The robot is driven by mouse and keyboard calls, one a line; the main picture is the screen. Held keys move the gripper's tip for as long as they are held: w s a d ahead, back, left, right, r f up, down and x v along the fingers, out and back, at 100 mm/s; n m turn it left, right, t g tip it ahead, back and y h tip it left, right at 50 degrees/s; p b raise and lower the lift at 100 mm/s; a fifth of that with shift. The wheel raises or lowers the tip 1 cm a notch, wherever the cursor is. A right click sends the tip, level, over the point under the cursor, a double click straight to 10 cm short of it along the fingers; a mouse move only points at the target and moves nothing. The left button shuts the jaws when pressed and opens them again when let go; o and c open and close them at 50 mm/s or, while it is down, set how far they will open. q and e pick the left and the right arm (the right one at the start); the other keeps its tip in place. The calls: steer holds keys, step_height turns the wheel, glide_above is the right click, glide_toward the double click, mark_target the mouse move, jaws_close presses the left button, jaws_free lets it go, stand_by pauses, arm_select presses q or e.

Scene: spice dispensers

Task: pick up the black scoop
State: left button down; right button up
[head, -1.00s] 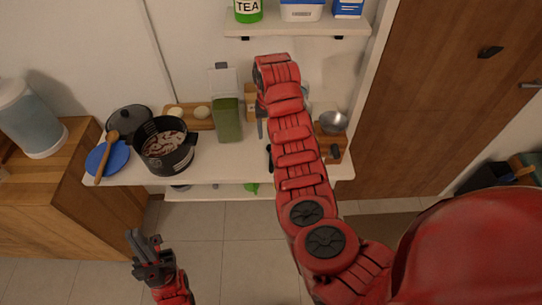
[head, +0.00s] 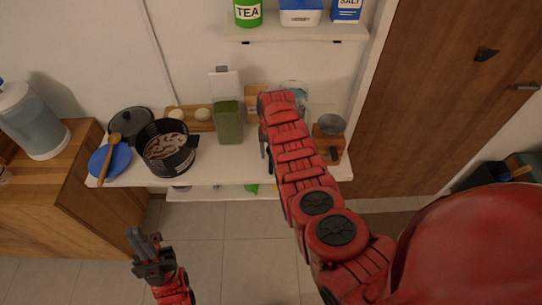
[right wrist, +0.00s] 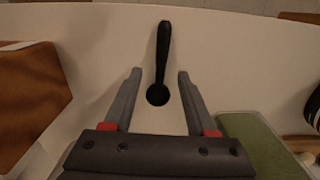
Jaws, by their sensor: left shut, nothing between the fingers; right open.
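The black scoop (right wrist: 163,50) lies on the white shelf top (right wrist: 230,60) in the right wrist view, its handle pointing away and its round bowl nearer to me. My right gripper (right wrist: 159,75) is open, with one finger on each side of the scoop's lower part and a gap on both sides. Whether the fingertips are level with the scoop I cannot tell. In the head view my right arm covers most of the scoop's area. My left gripper (head: 143,240) is shut and empty, low at the left over the floor, far from the scoop.
A green container (head: 229,123) stands left of my right arm. A black pot (head: 167,150), a blue plate (head: 118,163) and a wooden spoon are further left. A wooden block (head: 338,143) with a metal bowl (head: 332,124) is right of the arm. An upper shelf (head: 290,35) hangs behind.

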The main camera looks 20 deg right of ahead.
steer(key=shift+f, duration=1)
jaws_close()
